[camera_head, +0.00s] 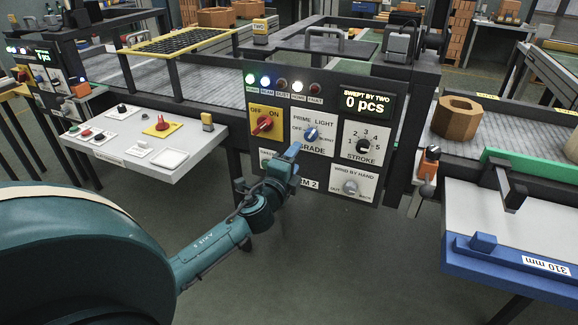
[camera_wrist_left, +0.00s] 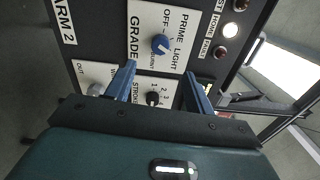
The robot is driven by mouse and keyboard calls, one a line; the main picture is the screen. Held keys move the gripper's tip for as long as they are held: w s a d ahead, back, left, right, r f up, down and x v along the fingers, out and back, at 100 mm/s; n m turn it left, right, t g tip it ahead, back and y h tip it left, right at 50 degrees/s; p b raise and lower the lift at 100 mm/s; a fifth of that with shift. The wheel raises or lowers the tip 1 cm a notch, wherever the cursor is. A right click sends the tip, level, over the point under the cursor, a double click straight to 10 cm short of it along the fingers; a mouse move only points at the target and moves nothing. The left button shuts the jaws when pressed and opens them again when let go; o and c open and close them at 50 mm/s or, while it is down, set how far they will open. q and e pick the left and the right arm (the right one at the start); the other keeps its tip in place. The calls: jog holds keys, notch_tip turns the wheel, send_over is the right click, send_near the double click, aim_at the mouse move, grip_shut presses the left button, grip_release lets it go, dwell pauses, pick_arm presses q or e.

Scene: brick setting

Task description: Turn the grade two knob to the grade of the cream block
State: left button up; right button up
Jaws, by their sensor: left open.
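The blue grade knob (camera_head: 311,134) sits on a white plate on the dark control panel (camera_head: 290,83), among the labels OFF, PRIME, LIGHT and BURNT. I cannot tell surely which label it points to. It also shows in the left wrist view (camera_wrist_left: 160,44), beyond the fingertips. My left gripper (camera_head: 291,164) is just below and left of the knob in the head view. In the left wrist view my left gripper (camera_wrist_left: 160,82) is open, with nothing between its fingers. A pale block (camera_head: 572,146), perhaps the cream one, is cut by the right edge.
A red OFF/ON knob (camera_head: 264,124) is left of the grade plate. A black stroke knob (camera_head: 363,145) and a grey wind-by-hand knob (camera_head: 350,187) are to its right and below. A brown hexagonal block (camera_head: 457,119) stands on the right conveyor. A white side table (camera_head: 125,165) stands left.

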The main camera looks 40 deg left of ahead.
pick_arm(q)
jog(key=shift+v, duration=1.3)
pick_arm(e)
jog(key=shift+f, duration=0.1)
pick_arm(q)
jog(key=s+d+f+n+g+h+p, duration=0.3)
jog(key=s+d+f+n, duration=0.3)
jog(key=s+d, duration=0.5)
jog(key=s+d+f+n+g+h+p, duration=0.4)
jog(key=s+d+f+n, duration=0.2)
jog(key=s+d, duration=0.5)
jog(key=shift+s+d+n, duration=0.3)
jog(key=shift+d+n, duration=0.1)
jog(key=shift+n, duration=0.2)
pick_arm(e)
jog(key=r, duration=0.1)
jog(key=d, duration=0.1)
jog(key=d+r+h, duration=0.1)
jog(key=shift+s+r+g, duration=0.3)
